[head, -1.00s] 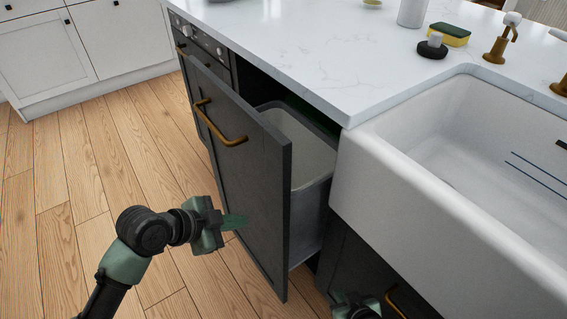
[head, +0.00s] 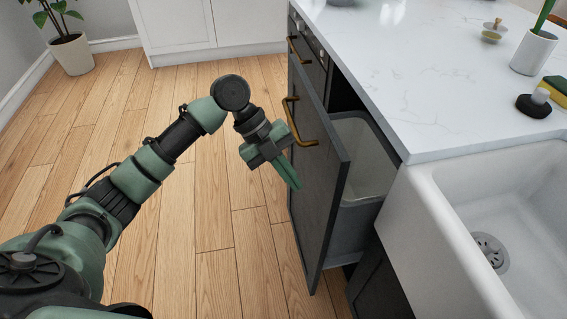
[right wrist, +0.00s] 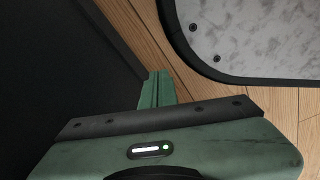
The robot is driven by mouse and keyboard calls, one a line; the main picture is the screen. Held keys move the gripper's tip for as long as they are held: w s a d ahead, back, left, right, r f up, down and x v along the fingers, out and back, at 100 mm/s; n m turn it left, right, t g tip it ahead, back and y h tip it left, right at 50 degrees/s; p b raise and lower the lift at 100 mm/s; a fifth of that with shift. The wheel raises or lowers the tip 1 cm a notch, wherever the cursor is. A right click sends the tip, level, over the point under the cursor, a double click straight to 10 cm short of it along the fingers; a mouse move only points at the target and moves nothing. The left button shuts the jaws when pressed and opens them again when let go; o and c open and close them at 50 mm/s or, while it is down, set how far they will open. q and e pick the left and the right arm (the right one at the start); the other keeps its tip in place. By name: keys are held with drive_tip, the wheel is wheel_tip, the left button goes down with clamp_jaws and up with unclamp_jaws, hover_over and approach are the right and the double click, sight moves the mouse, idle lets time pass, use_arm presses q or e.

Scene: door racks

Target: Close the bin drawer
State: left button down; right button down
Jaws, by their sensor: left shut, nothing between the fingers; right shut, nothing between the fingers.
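The bin drawer (head: 318,190) is a dark grey front with a brass handle (head: 299,122). It stands pulled out from the counter, with a grey bin (head: 362,165) showing behind the front. My left gripper (head: 292,180) is shut and empty, at the outer face of the drawer front, below the handle. I cannot tell whether its fingertips touch the front. My right gripper (right wrist: 156,86) shows in the right wrist view, shut and empty, over wood floor near a dark panel. It is not visible in the head view.
A white sink (head: 450,225) adjoins the drawer on the right. The marble counter (head: 400,70) lies above it. An oven front (head: 310,52) is beyond the drawer. Open wood floor (head: 210,220) lies to the left. A potted plant (head: 72,52) stands far left.

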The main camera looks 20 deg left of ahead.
sight(327, 201)
use_arm(q)
drive_tip(key=d, duration=0.1)
drive_tip(key=w+d+f, duration=0.1)
drive_tip(key=d, duration=0.1)
drive_tip(key=w+d+f, duration=0.1)
drive_tip(key=d, duration=0.1)
use_arm(e)
drive_tip(key=shift+w+r, duration=0.2)
